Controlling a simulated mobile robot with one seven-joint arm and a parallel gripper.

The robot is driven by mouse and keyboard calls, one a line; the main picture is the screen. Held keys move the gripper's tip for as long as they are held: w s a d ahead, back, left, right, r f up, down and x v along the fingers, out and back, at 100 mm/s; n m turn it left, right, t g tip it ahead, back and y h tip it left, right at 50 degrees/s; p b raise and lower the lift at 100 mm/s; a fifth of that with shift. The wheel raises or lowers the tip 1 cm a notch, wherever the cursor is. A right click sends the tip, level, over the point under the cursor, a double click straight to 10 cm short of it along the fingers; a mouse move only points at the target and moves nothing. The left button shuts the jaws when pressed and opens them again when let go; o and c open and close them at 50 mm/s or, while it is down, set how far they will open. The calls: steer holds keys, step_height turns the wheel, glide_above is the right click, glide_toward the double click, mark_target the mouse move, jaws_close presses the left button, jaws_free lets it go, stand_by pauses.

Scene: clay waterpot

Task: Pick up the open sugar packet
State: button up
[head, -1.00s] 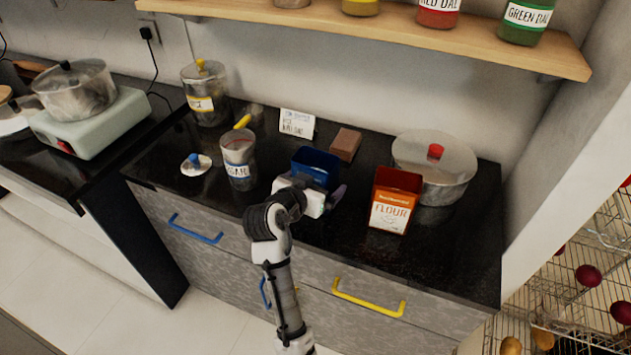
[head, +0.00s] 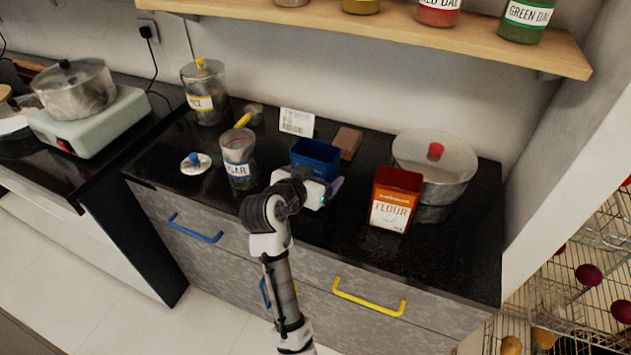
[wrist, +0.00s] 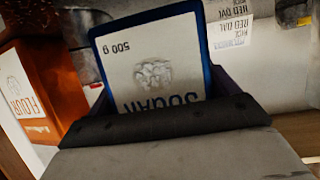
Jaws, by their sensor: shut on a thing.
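The open sugar packet (head: 315,157) is blue with an open top and stands upright at the middle of the black counter. In the wrist view its white label (wrist: 152,65) reads SUGAR, 500 g, upside down and fills the centre. My gripper (head: 322,187) is at the packet's near side, with purple fingers on either side of it in the wrist view, shut on it. The packet's base is hidden behind my gripper, so I cannot tell whether it touches the counter.
An orange flour packet (head: 394,205) stands to the right, before a lidded pot (head: 450,170). A sugar jar (head: 239,160) and its lid (head: 196,163) are to the left. A brown block (head: 347,141) and a white card (head: 297,122) are behind. The front right counter is clear.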

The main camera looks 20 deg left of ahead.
step_height(320, 180, up, 18)
steer(key=shift+b, duration=0.4)
